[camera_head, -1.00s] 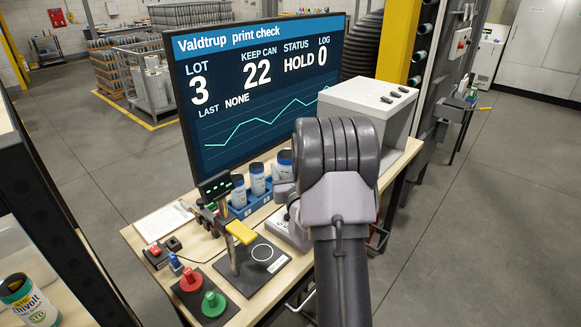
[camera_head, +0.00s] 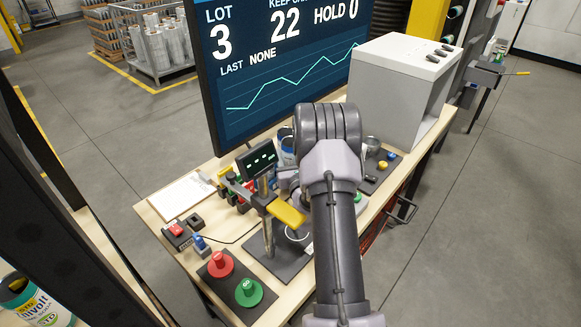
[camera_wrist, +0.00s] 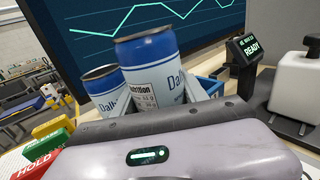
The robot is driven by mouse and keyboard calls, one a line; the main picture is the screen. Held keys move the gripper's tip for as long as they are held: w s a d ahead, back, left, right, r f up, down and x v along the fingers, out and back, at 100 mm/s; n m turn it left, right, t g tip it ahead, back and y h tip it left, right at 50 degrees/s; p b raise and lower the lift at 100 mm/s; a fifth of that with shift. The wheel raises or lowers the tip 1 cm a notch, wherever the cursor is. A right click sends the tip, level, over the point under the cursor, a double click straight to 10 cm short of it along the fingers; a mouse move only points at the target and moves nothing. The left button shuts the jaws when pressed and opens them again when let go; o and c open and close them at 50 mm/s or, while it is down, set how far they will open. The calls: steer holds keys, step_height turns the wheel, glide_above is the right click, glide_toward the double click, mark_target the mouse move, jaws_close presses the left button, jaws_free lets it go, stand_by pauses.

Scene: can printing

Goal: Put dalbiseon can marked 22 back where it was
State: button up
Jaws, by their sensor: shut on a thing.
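My gripper (camera_head: 287,178) is low over the table's back, in front of the monitor, mostly hidden behind my arm. It is shut on a blue-topped white Dalbiseon can (camera_wrist: 150,70). That can stands nearly upright in the wrist view, and part of a blue-topped can (camera_head: 287,145) shows behind my gripper in the head view. A second similar can (camera_wrist: 101,88) is close on its left in the wrist view. A blue rack edge (camera_wrist: 212,87) shows behind the held can. The cans' lower parts are hidden, and no mark 22 is readable on either.
A small display (camera_head: 257,158) reads READY in the wrist view (camera_wrist: 248,48). A yellow-handled stand (camera_head: 287,214), red knob (camera_head: 220,263) and green knob (camera_head: 249,292) are at the front left. A grey box (camera_head: 390,90) stands right.

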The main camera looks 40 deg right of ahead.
mark_target(289, 163)
step_height(289, 163, down, 4)
steer(key=shift+r+b, duration=0.25)
steer(key=shift+b, duration=0.25)
steer(key=shift+f, duration=0.15)
steer(key=o, duration=1.1)
steer(key=shift+o, duration=0.2)
